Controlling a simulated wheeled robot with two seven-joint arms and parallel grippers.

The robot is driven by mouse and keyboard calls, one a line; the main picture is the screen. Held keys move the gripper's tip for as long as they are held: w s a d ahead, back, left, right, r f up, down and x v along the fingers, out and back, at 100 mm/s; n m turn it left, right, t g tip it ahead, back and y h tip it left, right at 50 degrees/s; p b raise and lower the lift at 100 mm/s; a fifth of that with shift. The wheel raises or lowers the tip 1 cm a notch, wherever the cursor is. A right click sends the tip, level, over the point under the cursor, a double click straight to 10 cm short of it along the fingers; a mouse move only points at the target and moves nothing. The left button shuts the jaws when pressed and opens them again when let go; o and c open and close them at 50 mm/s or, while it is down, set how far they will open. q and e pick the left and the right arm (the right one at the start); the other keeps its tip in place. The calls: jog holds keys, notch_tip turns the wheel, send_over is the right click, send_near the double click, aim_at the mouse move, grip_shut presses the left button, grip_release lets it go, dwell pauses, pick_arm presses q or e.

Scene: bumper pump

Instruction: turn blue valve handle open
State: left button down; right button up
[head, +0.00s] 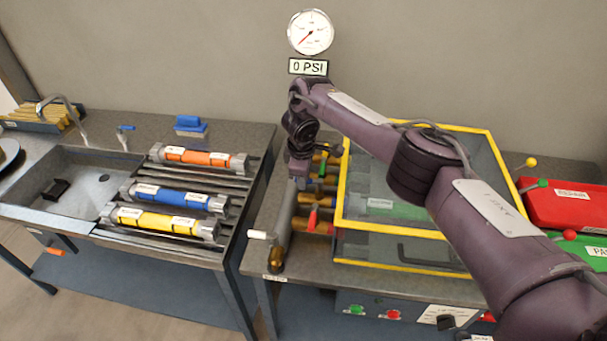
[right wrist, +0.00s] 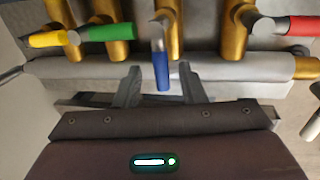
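The blue valve handle (right wrist: 161,68) is in the right wrist view, at the middle. It points down in the picture from its brass pipe, across the grey pipe. My right gripper (right wrist: 160,86) is open, with one finger on each side of the blue handle. A gap shows between the handle and each finger. In the head view my right gripper (head: 299,178) is over the valve row, and I cannot make out the blue handle there. My left gripper is in neither view.
Yellow (right wrist: 47,39), green (right wrist: 105,33) and red (right wrist: 300,26) handles flank the blue one. A yellow-framed clear box (head: 345,190) stands right of the valves. The gauge (head: 310,33) above a "0 PSI" sign hangs on the wall. Colored cylinders (head: 172,195) lie on the left rack.

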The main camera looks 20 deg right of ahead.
jog(key=shift+r, duration=0.1)
jog(key=shift+a+r, duration=0.1)
jog(key=shift+r, duration=0.25)
notch_tip(320, 180, up, 7)
jog(key=s+p, duration=0.1)
jog(key=p, duration=0.1)
jog(key=shift+s+a+p, duration=0.2)
jog(key=shift+a+p, duration=0.05)
jog(key=shift+p, duration=0.05)
jog(key=shift+f, duration=0.15)
